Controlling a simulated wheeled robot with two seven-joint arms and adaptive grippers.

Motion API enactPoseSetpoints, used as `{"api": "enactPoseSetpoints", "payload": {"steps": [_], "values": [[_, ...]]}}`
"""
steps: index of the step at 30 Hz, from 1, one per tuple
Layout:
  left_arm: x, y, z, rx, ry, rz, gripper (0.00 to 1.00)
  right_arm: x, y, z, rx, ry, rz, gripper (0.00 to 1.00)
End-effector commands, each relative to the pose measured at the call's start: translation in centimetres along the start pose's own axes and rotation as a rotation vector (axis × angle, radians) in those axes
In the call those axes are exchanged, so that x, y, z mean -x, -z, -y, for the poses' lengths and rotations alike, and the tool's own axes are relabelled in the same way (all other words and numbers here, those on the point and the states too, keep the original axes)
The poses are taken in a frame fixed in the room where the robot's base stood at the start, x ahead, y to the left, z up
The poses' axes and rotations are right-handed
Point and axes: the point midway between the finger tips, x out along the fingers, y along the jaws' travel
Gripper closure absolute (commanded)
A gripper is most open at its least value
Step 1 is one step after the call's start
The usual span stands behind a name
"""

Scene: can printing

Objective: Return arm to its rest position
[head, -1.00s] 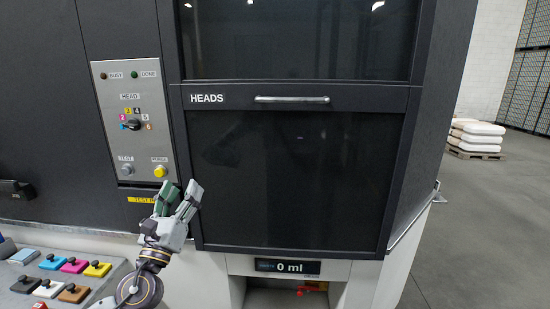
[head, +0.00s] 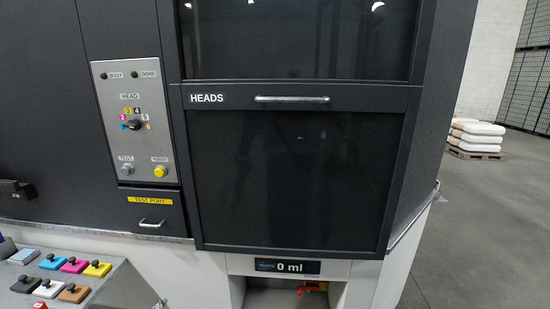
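Neither of my grippers is in the head view now. The control panel (head: 135,120) on the dark machine shows in full, with a head selector knob (head: 133,124), a grey test button (head: 127,169) and a yellow purge button (head: 160,171). The test port drawer (head: 152,212) below it is shut, with its yellow label and handle in plain view.
The heads door (head: 295,180) is closed. A display (head: 287,267) reading 0 ml sits below it, above a recess with a red part (head: 313,288). Several coloured blocks with knobs (head: 73,265) stand on a grey surface at lower left. Open floor (head: 480,230) lies at right.

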Motion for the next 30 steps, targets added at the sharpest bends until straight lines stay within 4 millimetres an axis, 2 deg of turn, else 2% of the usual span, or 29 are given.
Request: {"api": "enactPoseSetpoints", "payload": {"steps": [1, 3, 10, 22, 30], "values": [[0.3, -1.1, -1.9, 0.072, -0.068, 0.032, 0.41, 0.0, 0.0, 0.0, 0.000, 0.000, 0.000, 0.60], [0.9, -2.4, -4.3, 0.167, -0.156, 0.078, 0.41, 0.0, 0.0, 0.0, 0.000, 0.000, 0.000, 0.60], [3.0, -5.0, -9.7, 0.379, -0.351, 0.197, 0.41, 0.0, 0.0, 0.0, 0.000, 0.000, 0.000, 0.60], [6.2, -7.1, -15.0, 0.590, -0.545, 0.345, 0.41, 0.0, 0.0, 0.0, 0.000, 0.000, -0.001, 0.60], [3.4, -7.7, -17.0, 0.578, -0.543, 0.349, 0.41, -0.2, 0.0, 0.0, 0.000, 0.000, -0.001, 0.60]]}}
